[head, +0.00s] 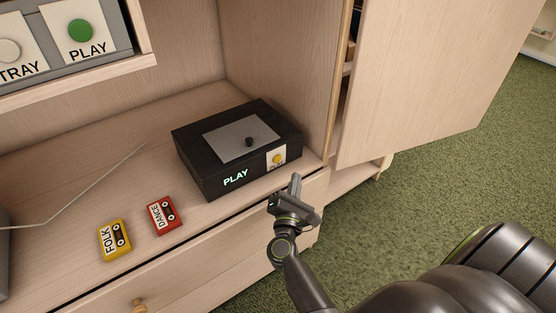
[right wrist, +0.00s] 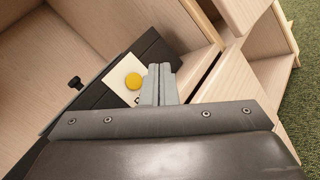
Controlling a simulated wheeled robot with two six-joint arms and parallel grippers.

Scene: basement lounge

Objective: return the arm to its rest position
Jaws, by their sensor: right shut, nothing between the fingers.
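My right gripper (head: 295,186) is shut and empty. It is in front of the lower right corner of a black player box (head: 189,161), near the front edge of the wooden shelf. The box has a grey lid plate, a dark knob, a lit PLAY sign and a yellow button (head: 277,159) on a cream label. In the right wrist view the closed fingers (right wrist: 159,84) show just right of the yellow button (right wrist: 133,81). I cannot tell whether they touch the box. My left gripper is not in view.
A yellow FOLK cassette (head: 115,240) and a red DANCE cassette (head: 164,215) lie on the shelf (head: 80,195). An open cabinet door (head: 430,75) stands at the right. A grey panel with a green PLAY button (head: 80,30) is upper left. Green carpet (head: 450,180) is clear at the right.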

